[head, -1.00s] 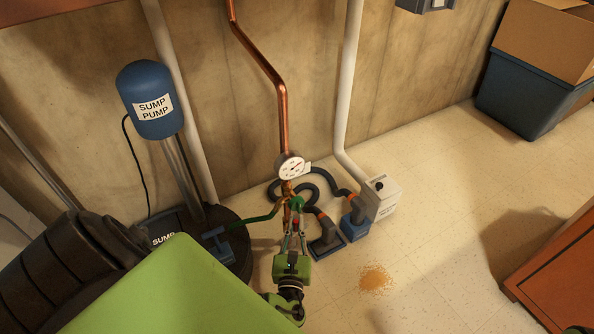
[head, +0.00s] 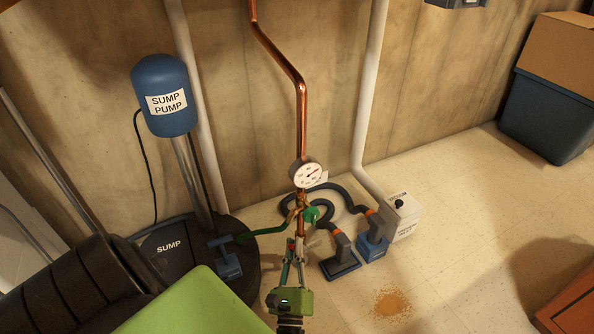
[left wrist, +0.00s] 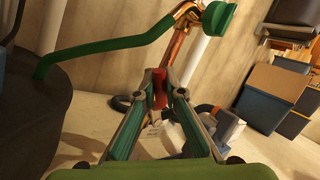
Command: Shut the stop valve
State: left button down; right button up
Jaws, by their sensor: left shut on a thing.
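The stop valve is a brass body (head: 298,207) on the copper pipe, just under a round white gauge (head: 307,175). A green round knob (head: 311,214) sits on its right side, and the knob also shows at the top of the left wrist view (left wrist: 219,18). A red handle (left wrist: 159,88) reaches down from the valve area; how it joins the valve is not clear. My left gripper (head: 297,243) is below the valve, with its fingertips shut on the red handle. The fingers partly hide the handle. My right gripper is not in view.
The blue sump pump (head: 163,95) stands behind. Blue-footed hose attachments (head: 340,258) and a white box (head: 403,217) stand close on the right. A brown stain (head: 392,304) marks otherwise open floor.

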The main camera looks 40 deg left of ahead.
pick_arm(q)
jog(key=shift+a, duration=0.1)
dwell(0.3)
jog(key=c, duration=2.1)
grip_release()
